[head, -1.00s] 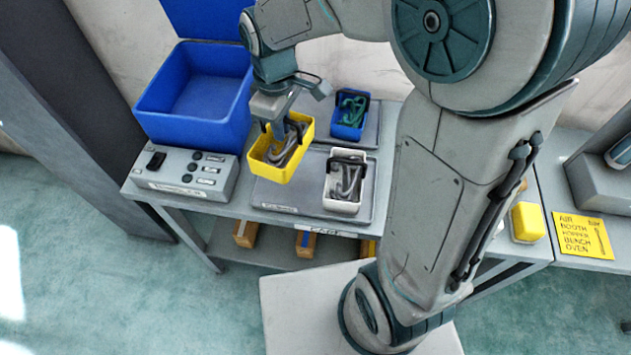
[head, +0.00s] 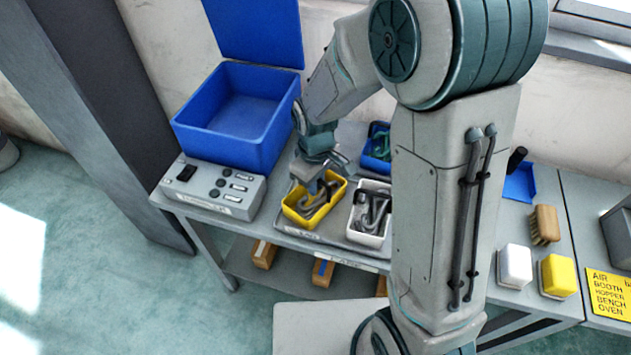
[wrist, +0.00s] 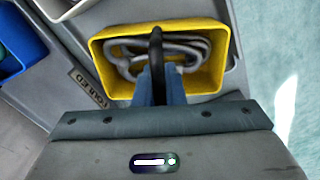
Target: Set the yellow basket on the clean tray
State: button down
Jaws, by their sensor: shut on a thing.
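The yellow basket (head: 325,213) holds grey hook-like metal parts. It also shows in the wrist view (wrist: 103,70), with its dark handle (wrist: 156,45) upright between my fingers. My gripper (head: 318,188) is shut on that handle from above. The basket is over the left part of the front grey tray (head: 336,226), left of the white basket (head: 366,238). It looks level and low, but I cannot tell whether its base touches the tray. The tray's label shows partly in the wrist view (wrist: 88,88), and I cannot read it surely.
A blue basket (head: 374,160) stands on the rear tray, partly behind my arm. An open blue bin (head: 236,140) and a grey control box (head: 208,188) stand to the left. White (head: 514,265) and yellow (head: 558,275) blocks and a brush (head: 545,224) lie right of my arm.

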jog(key=c, duration=1.9)
grip_release()
jog(key=shift+f, duration=0.15)
jog(key=shift+c, duration=0.2)
jog(key=o, duration=0.4)
notch_tip(320, 180, up, 12)
jog(key=shift+r, duration=0.2)
jog(key=shift+s+d+r+m+t, duration=0.6)
jog(key=shift+s+d+m, duration=0.95)
jog(key=shift+s+d, duration=0.6)
jog(key=shift+s+d+r+m+t, duration=0.4)
jog(key=shift+s+d+r+m, duration=0.3)
jog(key=shift+s+d+m, duration=1.2)
jog(key=shift+s+d+r+m+t, duration=0.6)
jog(key=shift+s+d+m, duration=0.65)
jog(key=shift+s+d, duration=1.1)
